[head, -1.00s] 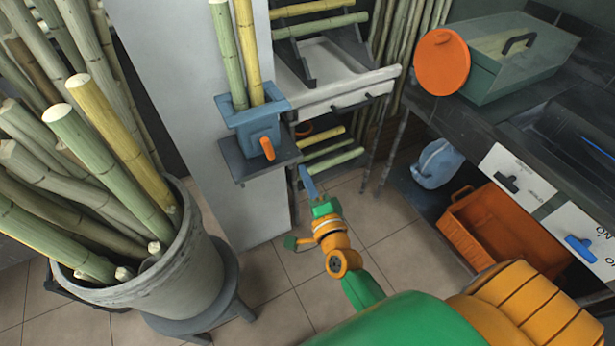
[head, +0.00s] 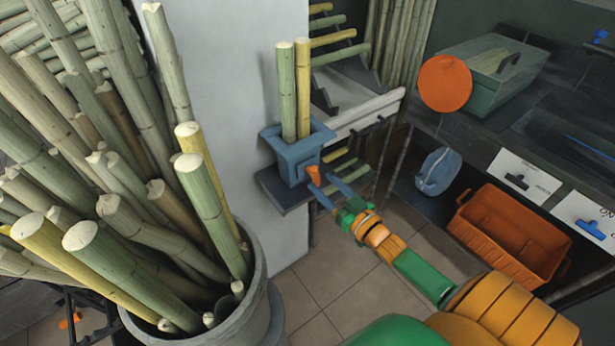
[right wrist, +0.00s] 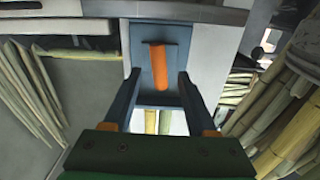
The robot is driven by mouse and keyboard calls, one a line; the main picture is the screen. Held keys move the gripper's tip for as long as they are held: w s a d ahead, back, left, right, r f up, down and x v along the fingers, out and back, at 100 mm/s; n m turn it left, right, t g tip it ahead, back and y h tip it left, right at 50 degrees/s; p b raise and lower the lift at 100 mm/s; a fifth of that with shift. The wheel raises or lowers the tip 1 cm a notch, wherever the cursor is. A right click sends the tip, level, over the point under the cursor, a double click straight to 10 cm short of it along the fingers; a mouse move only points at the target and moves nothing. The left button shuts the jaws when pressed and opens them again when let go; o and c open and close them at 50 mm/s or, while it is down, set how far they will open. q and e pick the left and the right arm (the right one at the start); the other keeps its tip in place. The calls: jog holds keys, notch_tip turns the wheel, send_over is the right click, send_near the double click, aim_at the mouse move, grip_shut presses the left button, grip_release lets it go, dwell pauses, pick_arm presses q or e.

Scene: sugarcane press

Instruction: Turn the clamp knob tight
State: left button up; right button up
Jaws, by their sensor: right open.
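The clamp knob is a small orange handle (head: 314,175) on the front of a blue clamp box (head: 295,150) mounted at the white pillar. Two cane stalks, one green (head: 286,95) and one yellow-green (head: 302,90), stand upright in the box. My right gripper (head: 331,192) is open, its blue fingers just in front of the knob. In the right wrist view the orange knob (right wrist: 159,66) appears between and beyond the two open fingers (right wrist: 156,95), standing nearly upright, with no visible contact. My left gripper is not in view.
A large grey pot (head: 258,300) full of cane stalks fills the left. An orange crate (head: 510,235) and a blue bag (head: 438,171) sit at the right under the dark counter. An orange disc (head: 445,83) stands by a green box (head: 490,80). Tiled floor below is clear.

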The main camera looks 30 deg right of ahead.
aim_at(318, 178)
jog(key=w, duration=0.3)
jog(key=shift+w+f, duration=0.1)
jog(key=shift+w, duration=0.2)
jog(key=shift+w+a, duration=0.15)
jog(key=shift+w, duration=0.05)
grip_shut()
jog(key=shift+m, duration=1.1)
grip_release()
jog(key=s+p, duration=0.1)
jog(key=s, duration=0.6)
jog(key=shift+d, duration=0.35)
jog(key=shift+s, duration=0.1)
